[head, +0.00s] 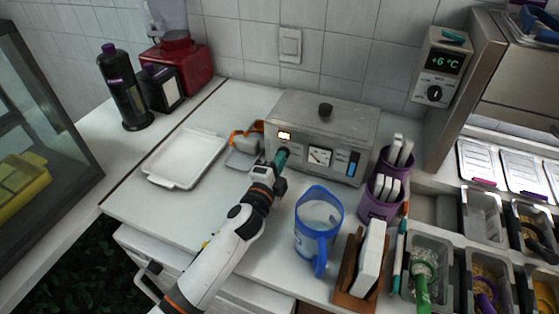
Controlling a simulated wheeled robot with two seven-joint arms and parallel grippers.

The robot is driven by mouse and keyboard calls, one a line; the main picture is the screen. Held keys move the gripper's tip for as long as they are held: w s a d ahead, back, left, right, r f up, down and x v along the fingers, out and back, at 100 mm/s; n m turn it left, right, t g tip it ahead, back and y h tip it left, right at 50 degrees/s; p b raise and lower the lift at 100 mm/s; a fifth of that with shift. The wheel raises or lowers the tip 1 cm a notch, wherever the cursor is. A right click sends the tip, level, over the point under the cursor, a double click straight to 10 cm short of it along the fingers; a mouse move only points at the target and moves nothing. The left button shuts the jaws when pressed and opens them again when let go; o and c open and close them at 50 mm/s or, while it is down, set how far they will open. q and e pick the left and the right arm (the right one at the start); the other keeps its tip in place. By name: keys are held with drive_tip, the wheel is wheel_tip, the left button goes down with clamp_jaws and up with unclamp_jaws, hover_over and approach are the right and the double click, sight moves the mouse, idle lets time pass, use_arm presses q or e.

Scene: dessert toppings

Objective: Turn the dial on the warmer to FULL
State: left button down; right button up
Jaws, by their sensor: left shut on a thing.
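The warmer (345,120) is a grey metal box at the back of the counter, with a black knob on its lid. My right gripper is out of view.
A blue pitcher (301,237) stands just right of my left arm. Purple cups (376,207) with white cards stand right of the warmer. A white tray (160,180) and a small grey tray with an orange-handled tool (245,142) lie left. Topping bins fill the right.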

use_arm(q)
drive_tip(key=shift+f+m, duration=0.1)
drive_tip(key=shift+m, duration=1)
drive_tip(key=c, duration=1.5)
unclamp_jaws()
drive_tip(key=shift+s, duration=0.1)
drive_tip(key=v, duration=1.2)
drive_tip(key=shift+b, duration=0.4)
drive_tip(key=shift+f, duration=0.1)
